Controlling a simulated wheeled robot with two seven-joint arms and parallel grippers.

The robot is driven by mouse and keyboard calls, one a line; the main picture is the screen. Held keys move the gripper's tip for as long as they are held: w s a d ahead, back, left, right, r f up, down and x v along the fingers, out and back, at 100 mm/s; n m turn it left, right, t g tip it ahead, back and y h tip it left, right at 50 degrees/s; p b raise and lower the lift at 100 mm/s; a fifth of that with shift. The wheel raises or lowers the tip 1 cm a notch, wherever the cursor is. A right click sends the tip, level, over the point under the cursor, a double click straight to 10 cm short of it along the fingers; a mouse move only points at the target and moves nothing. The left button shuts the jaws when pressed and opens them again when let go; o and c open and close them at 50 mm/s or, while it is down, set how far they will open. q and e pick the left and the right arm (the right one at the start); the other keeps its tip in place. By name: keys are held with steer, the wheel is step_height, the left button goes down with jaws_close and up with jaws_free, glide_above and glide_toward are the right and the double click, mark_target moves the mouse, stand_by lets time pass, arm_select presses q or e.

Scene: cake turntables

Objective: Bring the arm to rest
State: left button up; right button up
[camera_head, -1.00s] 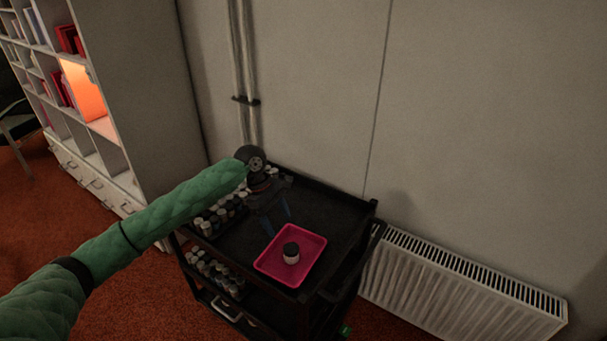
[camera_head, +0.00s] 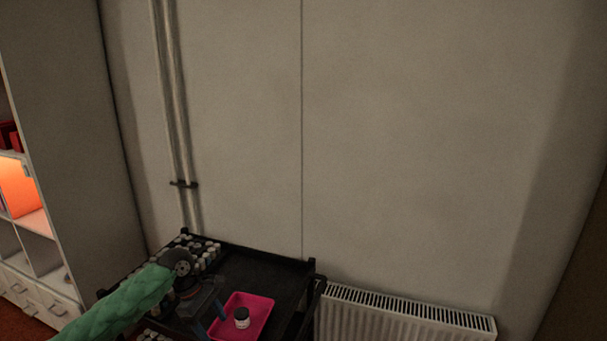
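My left arm (camera_head: 125,306) in its green quilted sleeve comes in from the lower left and reaches over the black cart (camera_head: 268,265). My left gripper (camera_head: 213,324) hangs above the cart top with its blue fingers pointing down. The fingers look spread apart with nothing between them. They are just left of a pink tray (camera_head: 262,312). A small jar (camera_head: 241,318) with a dark lid and pale body stands in the tray, apart from the gripper. My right gripper is out of view.
Several small jars (camera_head: 207,252) stand along the left and back of the cart top. A white radiator (camera_head: 400,318) is right of the cart against the wall. A bookcase (camera_head: 70,150) stands at the left. The cart's right-back surface is bare.

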arm_select(q)
steer(key=s+d+f+m+t, duration=0.1)
steer(key=s+d+f+m, duration=0.45)
steer(key=s, duration=0.25)
steer(key=s+d+f+m+t, duration=0.2)
steer(key=s+d+f+m, duration=0.35)
steer(key=s, duration=0.25)
steer(key=s+a+f+m+t+y, duration=0.1)
steer(key=s+a+m+y, duration=0.1)
steer(key=s, duration=0.7)
steer(key=s+a+m+y, duration=0.2)
steer(key=s+a, duration=0.4)
steer(key=s, duration=0.4)
steer(key=shift+s+a+f+m+t, duration=0.15)
steer(key=shift+s+f+m+t, duration=0.2)
steer(key=shift+m, duration=0.55)
steer(key=d+f, duration=0.2)
steer(key=f, duration=0.4)
steer(key=s+d+f+g, duration=0.1)
steer(key=f, duration=0.5)
steer(key=d+f+g, duration=0.1)
steer(key=d+f, duration=0.1)
steer(key=f, duration=0.5)
steer(key=shift+s+d+f+h, duration=0.1)
steer(key=shift+s+d+h, duration=0.2)
steer(key=shift+d+h, duration=0.1)
steer(key=shift+c, duration=0.3)
